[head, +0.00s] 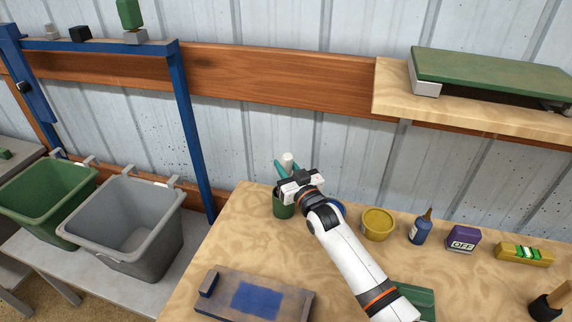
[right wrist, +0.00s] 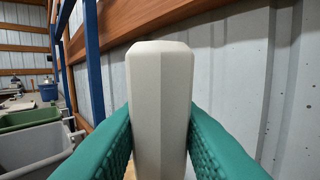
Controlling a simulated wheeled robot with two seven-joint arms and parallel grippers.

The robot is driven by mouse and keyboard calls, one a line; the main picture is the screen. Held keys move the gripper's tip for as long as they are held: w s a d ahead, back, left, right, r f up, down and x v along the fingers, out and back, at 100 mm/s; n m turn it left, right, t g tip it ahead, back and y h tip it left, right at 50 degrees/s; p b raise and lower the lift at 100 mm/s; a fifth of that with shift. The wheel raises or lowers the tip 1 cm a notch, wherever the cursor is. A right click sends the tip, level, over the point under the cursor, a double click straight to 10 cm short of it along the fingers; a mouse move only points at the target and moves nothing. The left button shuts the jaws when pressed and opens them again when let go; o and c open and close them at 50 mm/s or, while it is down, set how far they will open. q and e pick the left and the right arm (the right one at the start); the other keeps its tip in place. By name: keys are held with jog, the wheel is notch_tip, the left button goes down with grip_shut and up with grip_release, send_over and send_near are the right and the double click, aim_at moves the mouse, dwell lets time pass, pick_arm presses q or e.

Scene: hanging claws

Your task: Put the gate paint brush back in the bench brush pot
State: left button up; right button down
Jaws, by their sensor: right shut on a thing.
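My right gripper (head: 284,165) is shut on a pale, faceted upright handle (head: 288,158), which looks like the paint brush's. In the right wrist view the handle (right wrist: 160,110) stands between the two teal fingers, which touch it on both sides. A dark green pot (head: 283,210) stands on the bench directly below the gripper and looks like the brush pot. The gripper hides much of its mouth. The brush's lower end is hidden, so I cannot tell whether it is inside the pot. My left gripper is not in view.
On the bench (head: 225,245) are a yellow tub (head: 377,224), blue bottle (head: 421,230), purple "OFF" box (head: 462,240), yellow level (head: 524,254) and blue-patched board (head: 255,297). Grey (head: 126,225) and green (head: 48,200) bins hang left. A shelf (head: 395,92) is above right.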

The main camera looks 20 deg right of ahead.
jog(key=shift+f+b, duration=1.4)
jog(key=shift+f, duration=0.8)
jog(key=c, duration=0.8)
grip_release()
jog(key=shift+s+d+r+p, duration=0.1)
jog(key=shift+s+r+p, duration=0.1)
jog(key=shift+s+p, duration=0.45)
jog(key=s+p, duration=0.1)
jog(key=s, duration=0.1)
jog(key=s+p, duration=0.2)
jog(key=s+d+r+p, duration=0.1)
jog(key=s+p, duration=0.1)
jog(key=shift+s+d, duration=0.1)
jog(key=shift+s, duration=0.2)
